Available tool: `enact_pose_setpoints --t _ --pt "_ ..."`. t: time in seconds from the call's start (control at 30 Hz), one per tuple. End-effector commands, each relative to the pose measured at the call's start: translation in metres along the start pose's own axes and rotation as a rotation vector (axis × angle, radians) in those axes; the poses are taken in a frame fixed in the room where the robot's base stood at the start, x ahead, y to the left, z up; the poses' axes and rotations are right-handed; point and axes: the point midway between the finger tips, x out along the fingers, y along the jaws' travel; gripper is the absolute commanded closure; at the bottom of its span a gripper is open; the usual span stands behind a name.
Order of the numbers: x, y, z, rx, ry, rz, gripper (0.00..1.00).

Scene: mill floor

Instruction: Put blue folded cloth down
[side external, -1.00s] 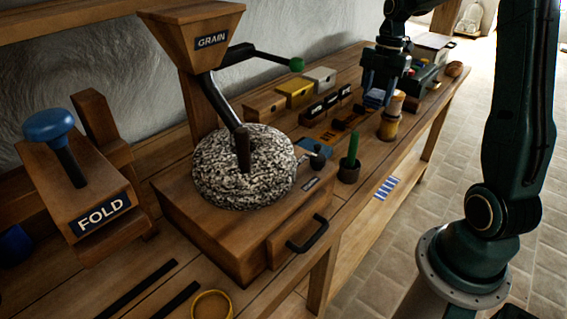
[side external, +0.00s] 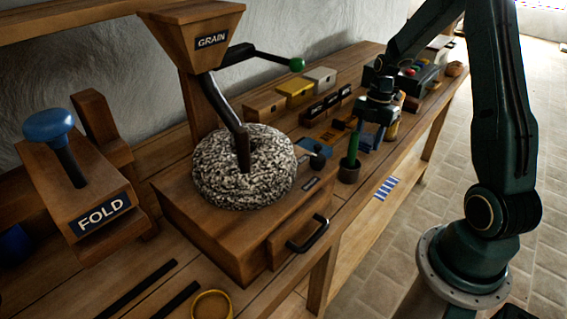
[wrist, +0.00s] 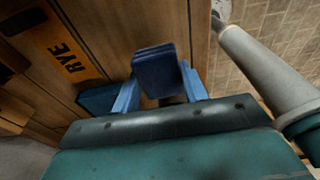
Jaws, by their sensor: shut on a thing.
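The blue folded cloth (wrist: 155,72) is a small layered block, held between the fingers of my gripper (wrist: 160,92) in the wrist view. In the side view my gripper (side external: 374,128) points down over the front part of the bench, with the cloth (side external: 368,141) showing blue at its fingertips. My gripper is shut on the cloth. I cannot tell whether the cloth touches the bench top. A flat blue patch (wrist: 97,98) lies left of the fingers in the wrist view.
An orange RYE plate (wrist: 75,60) lies on the bench nearby. Small boxes (side external: 295,92) line the back. The millstone (side external: 243,165) is farther left. The bench's front edge is close.

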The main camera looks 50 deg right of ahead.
Motion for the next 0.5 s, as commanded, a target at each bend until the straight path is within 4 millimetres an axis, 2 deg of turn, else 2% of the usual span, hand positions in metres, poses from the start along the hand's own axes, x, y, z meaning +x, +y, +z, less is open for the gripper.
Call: enact_pose_setpoints --t 0.17,0.5 --pt "0.007 0.000 0.001 0.000 0.000 -0.001 0.79" --pt "0.040 0.000 0.006 0.000 0.000 -0.001 0.79"
